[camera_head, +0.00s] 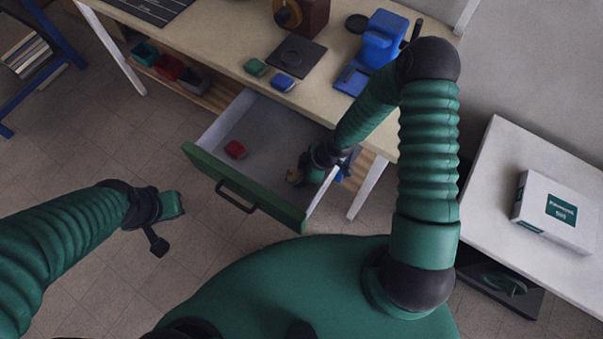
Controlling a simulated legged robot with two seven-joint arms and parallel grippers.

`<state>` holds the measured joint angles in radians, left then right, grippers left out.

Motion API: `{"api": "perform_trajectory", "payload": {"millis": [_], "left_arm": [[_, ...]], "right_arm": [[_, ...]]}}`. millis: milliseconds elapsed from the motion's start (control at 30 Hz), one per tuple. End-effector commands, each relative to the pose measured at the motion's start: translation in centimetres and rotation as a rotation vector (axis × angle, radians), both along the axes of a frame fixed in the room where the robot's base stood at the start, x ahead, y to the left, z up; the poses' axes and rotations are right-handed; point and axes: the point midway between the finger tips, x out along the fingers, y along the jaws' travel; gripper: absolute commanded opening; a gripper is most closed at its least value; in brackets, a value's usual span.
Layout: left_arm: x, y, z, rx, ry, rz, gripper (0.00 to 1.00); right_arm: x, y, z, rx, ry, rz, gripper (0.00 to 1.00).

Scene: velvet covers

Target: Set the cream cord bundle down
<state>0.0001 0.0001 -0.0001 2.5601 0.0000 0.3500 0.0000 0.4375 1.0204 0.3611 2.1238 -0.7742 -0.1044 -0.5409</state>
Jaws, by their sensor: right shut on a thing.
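My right gripper (303,174) reaches down into the right end of the open drawer (270,135). It is shut on a small tan thing (294,176), which looks like the cream cord bundle. The bundle is mostly hidden by the gripper, and I cannot tell whether it touches the drawer floor. My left gripper (168,226) is open and empty over the floor, left of the drawer and apart from it.
A red block (235,149) lies at the drawer's left. Green (255,67) and blue (283,82) blocks, a dark mat (299,58) and a blue device (380,42) are on the desk. A white box (555,211) sits on the right table. The drawer's middle is clear.

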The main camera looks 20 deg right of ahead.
Motion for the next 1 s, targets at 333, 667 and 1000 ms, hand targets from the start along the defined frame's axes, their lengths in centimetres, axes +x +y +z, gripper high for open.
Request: {"api": "perform_trajectory", "payload": {"millis": [333,667,1000], "left_arm": [[0.0,0.0,0.0,0.000,0.000,0.000,0.00],[0.0,0.0,0.1,0.000,0.000,0.000,0.00],[0.0,0.0,2.6,0.000,0.000,0.000,0.00]], "right_arm": [[0.0,0.0,0.0,0.000,0.000,-0.001,0.61],[0.0,0.0,0.1,0.000,0.000,-0.001,0.68],[-1.0,-2.1,6.3,0.000,-0.004,-0.007,0.68]]}}
